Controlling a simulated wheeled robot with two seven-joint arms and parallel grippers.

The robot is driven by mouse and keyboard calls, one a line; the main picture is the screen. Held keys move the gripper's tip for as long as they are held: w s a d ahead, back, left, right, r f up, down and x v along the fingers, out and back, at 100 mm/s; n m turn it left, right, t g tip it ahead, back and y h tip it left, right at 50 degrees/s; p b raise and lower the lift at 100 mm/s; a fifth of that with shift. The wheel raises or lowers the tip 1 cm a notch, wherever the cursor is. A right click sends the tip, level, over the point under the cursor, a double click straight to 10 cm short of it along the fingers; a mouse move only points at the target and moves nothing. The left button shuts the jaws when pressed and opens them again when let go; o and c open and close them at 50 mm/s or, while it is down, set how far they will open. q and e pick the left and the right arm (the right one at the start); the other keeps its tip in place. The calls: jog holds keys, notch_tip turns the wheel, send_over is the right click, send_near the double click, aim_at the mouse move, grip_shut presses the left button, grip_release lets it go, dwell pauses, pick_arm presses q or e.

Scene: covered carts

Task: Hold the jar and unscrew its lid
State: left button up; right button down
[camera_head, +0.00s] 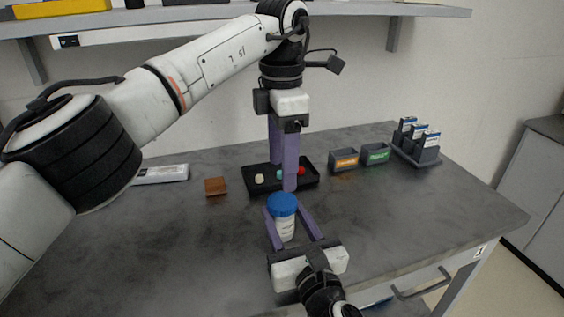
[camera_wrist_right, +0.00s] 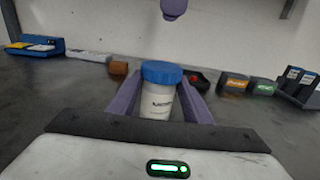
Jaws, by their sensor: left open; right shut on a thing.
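The white jar (camera_head: 285,228) has a blue lid (camera_head: 282,203) and stands upright near the middle of the bench. In the right wrist view the jar (camera_wrist_right: 158,104) and its lid (camera_wrist_right: 161,72) are between the purple fingers. My right gripper (camera_head: 284,213) is shut on the jar body from the front. My left gripper (camera_head: 284,184) points down above and just behind the lid, open and apart from it. One of its fingertips shows above the lid in the right wrist view. I cannot tell whether the jar base touches the bench.
A black tray (camera_head: 311,180) with small coloured items lies behind the jar. A brown block (camera_head: 215,186) is left of it. Grey bins with orange (camera_head: 344,160) and green (camera_head: 375,154) labels and a rack (camera_head: 417,157) stand right. The bench right of the jar is clear.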

aim_at(282, 201)
pick_arm(q)
jog(key=shift+f, duration=0.2)
notch_tip(282, 201, down, 7)
jog(key=shift+f, duration=0.2)
jog(key=c, duration=1.1)
jog(key=shift+n, duration=1.9)
pick_arm(e)
jog(key=shift+d, duration=0.1)
pick_arm(q)
jog(key=o, duration=1.2)
